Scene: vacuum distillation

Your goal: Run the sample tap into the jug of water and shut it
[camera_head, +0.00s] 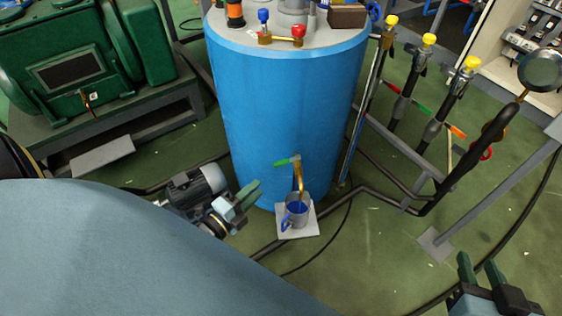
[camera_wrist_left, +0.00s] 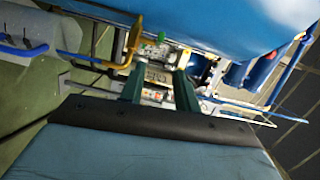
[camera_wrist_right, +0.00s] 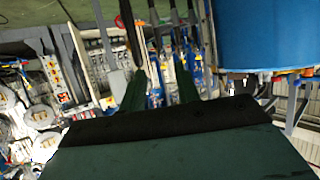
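The sample tap (camera_head: 298,172) is brass with a green lever (camera_head: 286,162) and sits low on the front of the blue tank (camera_head: 285,110). Its lever points left, roughly level; I cannot tell whether anything flows. The grey jug (camera_head: 295,213) stands upright below the spout, with blue inside. My left gripper (camera_head: 252,190) is open and empty, left of the tap and jug, apart from both. In the left wrist view the yellowish spout (camera_wrist_left: 131,46) and green lever (camera_wrist_left: 160,37) show beyond the fingers. My right gripper (camera_head: 480,269) is open and empty at lower right.
The jug stands on a pale square slab (camera_head: 302,230). A grey motor (camera_head: 195,186) is close to my left gripper. Dark pipes (camera_head: 370,192) run along the floor behind the slab. Valves with yellow caps (camera_head: 429,40) stand at right.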

